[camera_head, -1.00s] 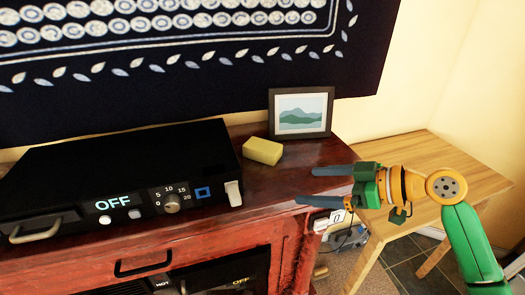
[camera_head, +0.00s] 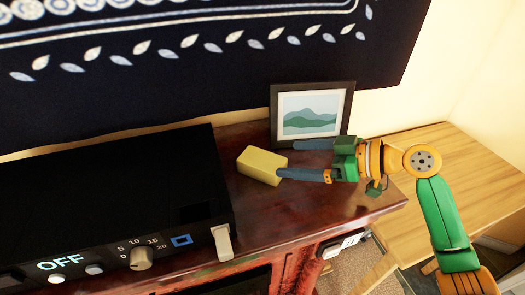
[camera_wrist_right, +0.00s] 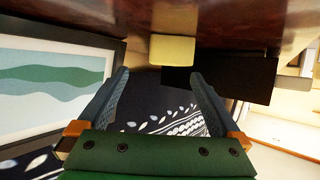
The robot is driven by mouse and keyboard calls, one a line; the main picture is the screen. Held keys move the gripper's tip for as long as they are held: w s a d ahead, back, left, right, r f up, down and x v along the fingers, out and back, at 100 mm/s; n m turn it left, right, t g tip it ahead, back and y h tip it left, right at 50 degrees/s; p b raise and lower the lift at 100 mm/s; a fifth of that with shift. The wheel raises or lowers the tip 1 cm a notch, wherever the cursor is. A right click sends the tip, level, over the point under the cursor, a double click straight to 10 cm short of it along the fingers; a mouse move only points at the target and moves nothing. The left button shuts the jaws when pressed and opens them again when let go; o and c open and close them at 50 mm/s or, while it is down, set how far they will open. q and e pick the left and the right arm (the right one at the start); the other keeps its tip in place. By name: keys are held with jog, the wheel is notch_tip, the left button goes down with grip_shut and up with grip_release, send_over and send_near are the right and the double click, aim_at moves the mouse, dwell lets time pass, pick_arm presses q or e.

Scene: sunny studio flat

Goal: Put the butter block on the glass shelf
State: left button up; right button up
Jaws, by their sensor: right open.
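The yellow butter block (camera_head: 260,167) lies on the dark red wooden cabinet top, between the black appliance and the picture frame. My right gripper (camera_head: 287,159) is open and empty, its fingers pointing left at the block. Its nearer fingertip overlaps the block's right end in the head view; I cannot tell whether they touch. In the right wrist view the butter block (camera_wrist_right: 172,49) shows beyond the two spread fingers (camera_wrist_right: 160,75), not between them. My left gripper is out of view. I see no glass shelf.
A framed landscape picture (camera_head: 274,122) stands close behind the gripper's farther finger. A black appliance (camera_head: 110,185) reading OFF fills the left of the cabinet top (camera_head: 290,215). A light wooden table (camera_head: 450,165) stands to the right. The cabinet top in front of the gripper is clear.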

aim_at(272, 162)
jog(key=a, duration=0.1)
jog(key=a+f+p, duration=0.1)
jog(key=a, duration=0.1)
jog(key=a+p, duration=0.1)
jog(key=shift+w+a+f, duration=0.15)
jog(key=shift+a+f, duration=0.2)
jog(key=shift+a, duration=0.05)
jog(key=shift+w+a+f, duration=0.1)
jog(key=shift+w+f, duration=0.25)
jog(key=shift+w, duration=0.05)
jog(key=shift+s+r, duration=0.1)
jog(key=shift+s, duration=0.05)
jog(key=c, duration=1.5)
